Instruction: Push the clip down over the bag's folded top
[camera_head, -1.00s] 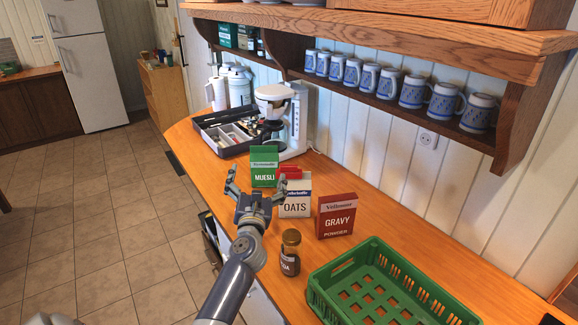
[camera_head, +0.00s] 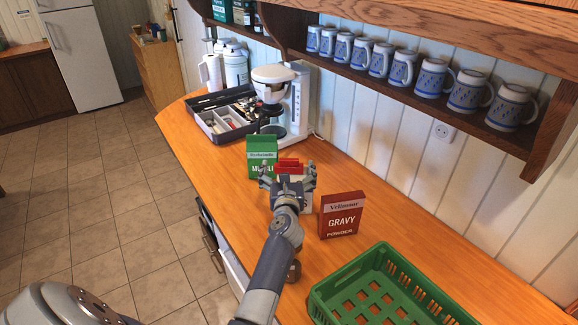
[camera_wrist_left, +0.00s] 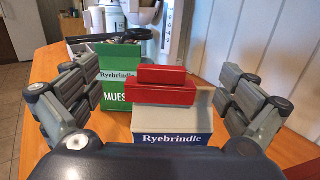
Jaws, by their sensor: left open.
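The red clip (camera_head: 289,163) sits at the top of the white and blue oats bag, which is mostly hidden behind my left gripper (camera_head: 287,180) in the head view. In the left wrist view the clip (camera_wrist_left: 163,85) shows as two stacked red bars over the bag (camera_wrist_left: 172,138). How far it is seated on the fold I cannot tell. My left gripper is open, its fingers to either side of the clip and bag in the wrist view, apart from both. My right gripper is not in view.
The green muesli box (camera_head: 261,152) stands just left of the bag. The red gravy box (camera_head: 341,214) stands to its right, with a green crate (camera_head: 388,285) in front. A dark jar (camera_head: 294,270) is mostly hidden by my left arm. A utensil tray (camera_head: 217,117) lies further back.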

